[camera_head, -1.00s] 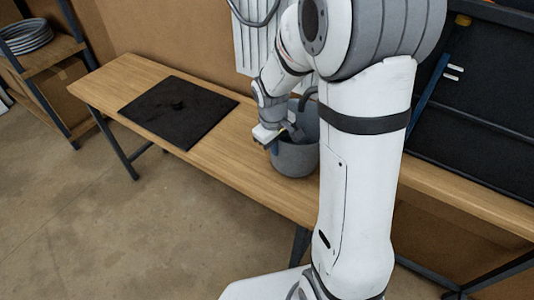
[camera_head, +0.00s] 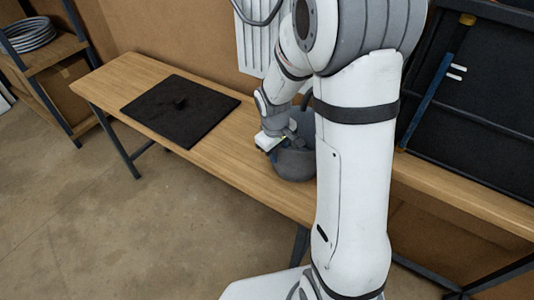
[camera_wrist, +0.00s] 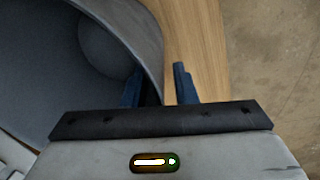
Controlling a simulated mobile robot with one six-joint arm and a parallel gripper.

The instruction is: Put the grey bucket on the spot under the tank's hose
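The grey bucket (camera_head: 296,166) stands on the wooden bench, partly hidden behind my arm. My gripper (camera_head: 273,143) is at its left rim. In the wrist view, the bucket (camera_wrist: 60,75) fills the left side, with its open mouth showing. My gripper (camera_wrist: 157,85) has one blue finger inside the bucket and the other outside, with the rim between them. A gap shows between the outer finger and the wall, so the gripper looks open. A dark curved tube shows just behind the bucket; I cannot tell whether it is the hose. I cannot make out the tank or the spot.
A white ribbed panel (camera_head: 257,42) stands at the back. A dark tool board (camera_head: 480,100) is at right, shelves (camera_head: 45,55) at far left. Bench is bare between mat and bucket.

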